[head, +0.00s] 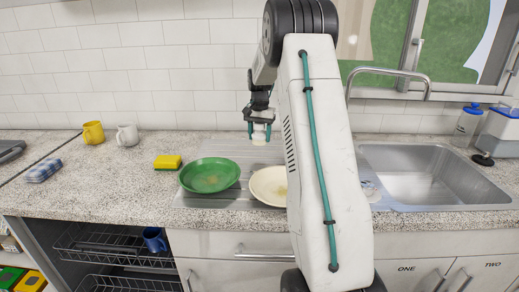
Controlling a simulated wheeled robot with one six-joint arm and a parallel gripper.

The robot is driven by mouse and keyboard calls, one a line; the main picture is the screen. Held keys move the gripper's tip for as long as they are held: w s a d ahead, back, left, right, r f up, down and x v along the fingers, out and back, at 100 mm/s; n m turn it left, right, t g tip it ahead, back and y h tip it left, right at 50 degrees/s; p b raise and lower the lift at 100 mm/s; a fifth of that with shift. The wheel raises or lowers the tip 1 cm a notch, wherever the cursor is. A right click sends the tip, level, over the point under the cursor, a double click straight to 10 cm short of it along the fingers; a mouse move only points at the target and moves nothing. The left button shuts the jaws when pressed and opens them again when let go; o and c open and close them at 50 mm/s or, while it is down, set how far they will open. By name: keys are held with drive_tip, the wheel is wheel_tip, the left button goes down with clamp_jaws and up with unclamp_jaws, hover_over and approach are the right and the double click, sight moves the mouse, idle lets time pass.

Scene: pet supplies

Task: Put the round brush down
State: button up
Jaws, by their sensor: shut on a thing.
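My gripper (258,127) hangs with its fingers pointing down in front of the tiled wall, above the ribbed drainboard (225,150). It is shut on a small whitish piece between its fingertips, which I take to be the round brush (259,135). Only a little of the brush shows, and its bristles cannot be made out. It is held behind the green plate (210,175) and the cream plate (266,185), and looks clear of both.
My arm hides part of the cream plate and counter. The sink (425,175) with its tap (400,75) is at right. A yellow sponge (167,162), yellow mug (94,132) and white mug (127,135) stand left. The front left counter (110,185) is clear.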

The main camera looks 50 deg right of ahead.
sight(259, 155)
drive_tip(key=shift+f, duration=2.75)
drive_tip(key=shift+f, duration=0.1)
drive_tip(key=o, duration=1)
